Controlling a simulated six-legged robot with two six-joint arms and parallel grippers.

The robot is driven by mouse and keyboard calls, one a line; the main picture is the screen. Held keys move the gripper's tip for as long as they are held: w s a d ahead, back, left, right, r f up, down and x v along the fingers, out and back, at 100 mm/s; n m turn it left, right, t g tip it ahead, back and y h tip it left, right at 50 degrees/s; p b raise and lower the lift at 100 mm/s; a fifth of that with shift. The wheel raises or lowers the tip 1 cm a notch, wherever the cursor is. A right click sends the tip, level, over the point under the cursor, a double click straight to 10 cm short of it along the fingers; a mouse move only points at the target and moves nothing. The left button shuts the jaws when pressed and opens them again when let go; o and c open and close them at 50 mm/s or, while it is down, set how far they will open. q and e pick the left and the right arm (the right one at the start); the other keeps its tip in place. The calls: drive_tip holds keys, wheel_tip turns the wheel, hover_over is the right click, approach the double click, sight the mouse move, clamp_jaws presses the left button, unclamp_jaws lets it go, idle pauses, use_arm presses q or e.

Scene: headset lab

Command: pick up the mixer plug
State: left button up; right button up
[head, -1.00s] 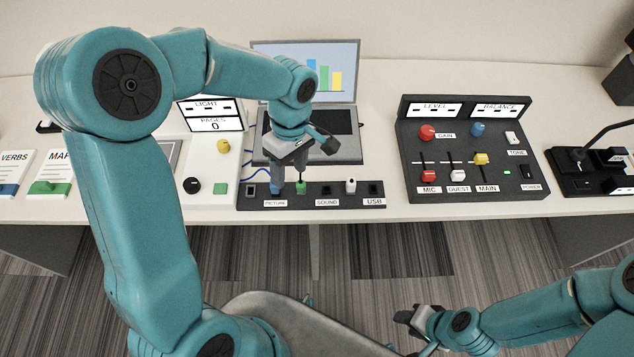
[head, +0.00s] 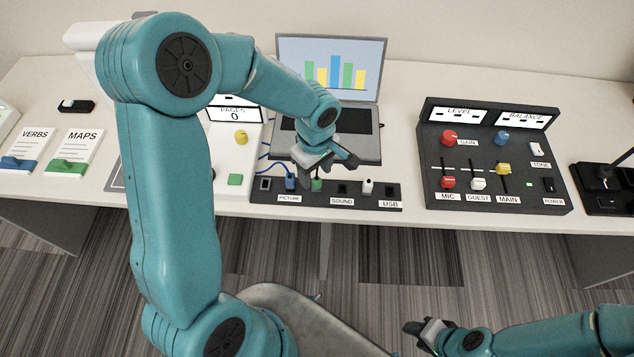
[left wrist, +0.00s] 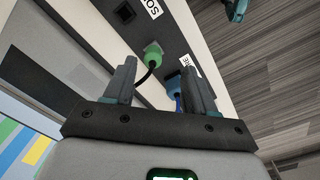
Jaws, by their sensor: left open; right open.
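A black socket strip (head: 355,205) lies along the table's front edge. A blue plug (head: 291,182) stands in it by the PICTURE label, a green plug (head: 316,184) to its right, and a white plug (head: 367,186) near USB. No label tells which is the mixer plug. My left gripper (head: 327,170) is open and empty, just above and behind the green plug. In the left wrist view, the green plug (left wrist: 153,50) with its black cord shows between the fingers, and the blue plug (left wrist: 174,84) is close to the right finger. My right gripper (head: 416,329) is open, low in front of the table.
A laptop (head: 365,140) stands behind the strip, with blue cables to its left. A mixer console (head: 500,185) with knobs and sliders is at the right. VERBS (head: 28,147) and MAPS (head: 82,150) cards lie at the left.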

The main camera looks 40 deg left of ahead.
sight(317, 178)
use_arm(q)
drive_tip(key=shift+f, duration=0.35)
drive_tip(key=f, duration=0.2)
drive_tip(key=w+f+p, duration=0.1)
drive_tip(key=f, duration=0.1)
drive_tip(key=shift+a, duration=0.15)
drive_tip(key=shift+f, duration=0.4)
drive_tip(key=shift+c, duration=0.4)
clamp_jaws()
drive_tip(key=shift+r, duration=0.1)
